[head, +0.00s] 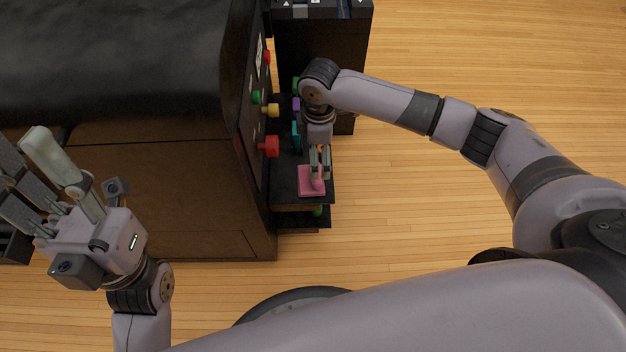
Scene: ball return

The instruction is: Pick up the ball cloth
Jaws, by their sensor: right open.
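The ball cloth, a small pink square cloth (309,188), lies flat on the near part of a narrow black shelf at the side of the large dark cabinet. My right gripper (319,170) reaches down from above and is open. Its fingers are over the cloth in the picture and hide part of it; I cannot tell whether they touch it. My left gripper (32,165) is at the far left, away from the cloth. One pale finger shows clearly there, but its opening is unclear.
Red, yellow and green knobs (269,146) stick out of the cabinet side (170,190), close to my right gripper. Teal and purple items stand on the black shelf (285,187) behind the cloth. A black box (340,50) stands at the back. The wooden floor (420,210) at right is clear.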

